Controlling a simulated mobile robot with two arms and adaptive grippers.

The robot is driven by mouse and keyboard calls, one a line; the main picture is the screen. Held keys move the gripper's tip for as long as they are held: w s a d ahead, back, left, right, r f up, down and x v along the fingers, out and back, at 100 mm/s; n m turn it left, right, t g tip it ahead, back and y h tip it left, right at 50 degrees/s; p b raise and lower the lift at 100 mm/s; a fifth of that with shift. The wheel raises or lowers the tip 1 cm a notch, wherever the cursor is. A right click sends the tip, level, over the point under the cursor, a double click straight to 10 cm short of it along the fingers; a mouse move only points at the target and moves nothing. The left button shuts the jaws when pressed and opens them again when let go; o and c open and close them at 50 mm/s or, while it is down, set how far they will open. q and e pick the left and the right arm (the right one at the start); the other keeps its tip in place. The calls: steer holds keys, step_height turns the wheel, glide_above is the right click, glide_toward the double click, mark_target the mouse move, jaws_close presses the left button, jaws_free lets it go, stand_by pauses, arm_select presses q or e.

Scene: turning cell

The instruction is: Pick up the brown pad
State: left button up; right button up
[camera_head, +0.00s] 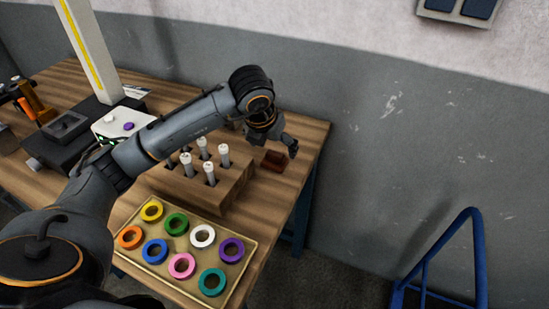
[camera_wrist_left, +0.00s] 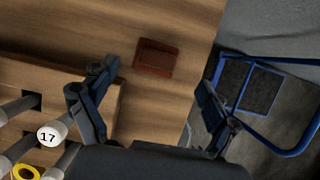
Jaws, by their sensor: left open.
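The brown pad (camera_head: 274,161) is a small reddish-brown block lying on the wooden table near its right edge. In the left wrist view the pad (camera_wrist_left: 156,58) lies beyond the fingertips, between their lines and nearer the left finger. My left gripper (camera_head: 288,143) is beside and above the pad in the head view. It also shows in the left wrist view (camera_wrist_left: 158,80), with its fingers spread and nothing between them. The gripper appears apart from the pad. My right gripper is in neither view.
A wooden block (camera_head: 222,192) with several upright numbered tools stands close to the pad. A tray (camera_head: 190,285) of colored rings lies in front. A blue-framed step (camera_head: 477,255) stands on the floor at right. The wall is behind the table.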

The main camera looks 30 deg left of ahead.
mark_target(275, 153)
arm_select(q)
steer(key=shift+w+a+f+p, duration=0.1)
steer(key=shift+w+f+p, duration=0.2)
steer(key=shift+f, duration=0.3)
steer(key=p+x, duration=0.1)
steer(key=x, duration=0.2)
steer(key=shift+w+a+f, duration=0.15)
steer(key=shift+f, duration=0.05)
steer(key=shift+w+f, duration=0.15)
steer(key=shift+f, duration=0.1)
steer(key=shift+c, duration=0.8)
steer(key=c, duration=1.1)
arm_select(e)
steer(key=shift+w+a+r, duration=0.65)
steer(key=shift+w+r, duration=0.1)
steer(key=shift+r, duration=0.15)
